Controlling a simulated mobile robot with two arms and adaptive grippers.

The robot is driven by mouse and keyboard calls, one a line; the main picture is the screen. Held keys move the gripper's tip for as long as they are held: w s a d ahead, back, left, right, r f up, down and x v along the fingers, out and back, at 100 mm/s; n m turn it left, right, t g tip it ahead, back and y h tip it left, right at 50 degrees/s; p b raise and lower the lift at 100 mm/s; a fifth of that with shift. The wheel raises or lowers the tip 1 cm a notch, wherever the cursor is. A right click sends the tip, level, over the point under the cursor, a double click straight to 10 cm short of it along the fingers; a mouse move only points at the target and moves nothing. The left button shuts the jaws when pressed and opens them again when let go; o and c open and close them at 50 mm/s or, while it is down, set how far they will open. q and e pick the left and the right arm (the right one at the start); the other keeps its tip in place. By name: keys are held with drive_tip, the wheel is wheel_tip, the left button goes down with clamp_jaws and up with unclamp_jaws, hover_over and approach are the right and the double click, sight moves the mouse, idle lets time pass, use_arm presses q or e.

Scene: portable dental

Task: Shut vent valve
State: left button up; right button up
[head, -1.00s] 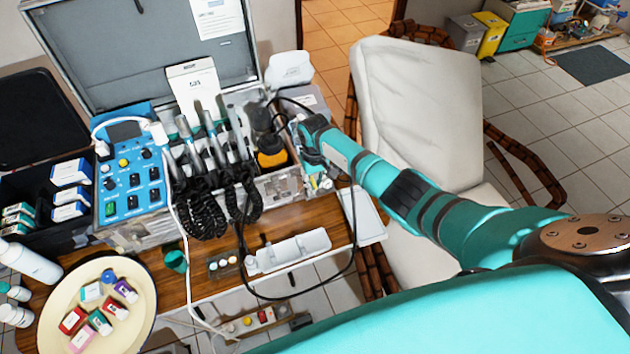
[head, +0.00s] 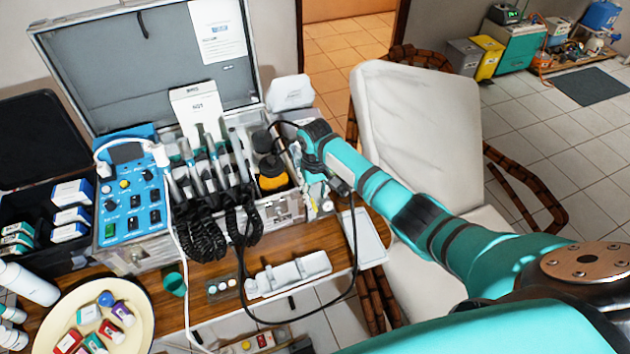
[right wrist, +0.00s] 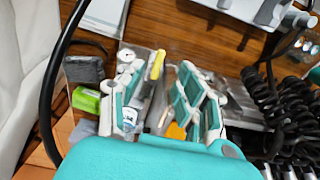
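My right gripper (right wrist: 160,102) reaches down at the right side of the dental case (head: 150,253). In the right wrist view its teal-and-white fingers stand apart, with a gap between them. A small yellow lever-like part (right wrist: 157,65), possibly the vent valve's handle, shows in or just beyond this gap. Contact with it cannot be told. A small round white gauge-like part (right wrist: 126,55) is beside it. In the head view the gripper (head: 321,205) is small and partly hidden by its wrist, and the valve cannot be made out clearly. My left gripper is out of view.
Black coiled hoses (head: 205,240) hang at the case front, and a black cable loops near my right wrist. A white tray (head: 362,240) lies on the wooden table's right end. A white chair (head: 415,125) stands close behind my arm. A cream bowl (head: 143,322) holds small boxes.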

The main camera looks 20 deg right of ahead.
sight(315, 208)
wheel_tip(315, 208, up, 6)
drive_tip(key=shift+r, duration=0.25)
idle(0.4)
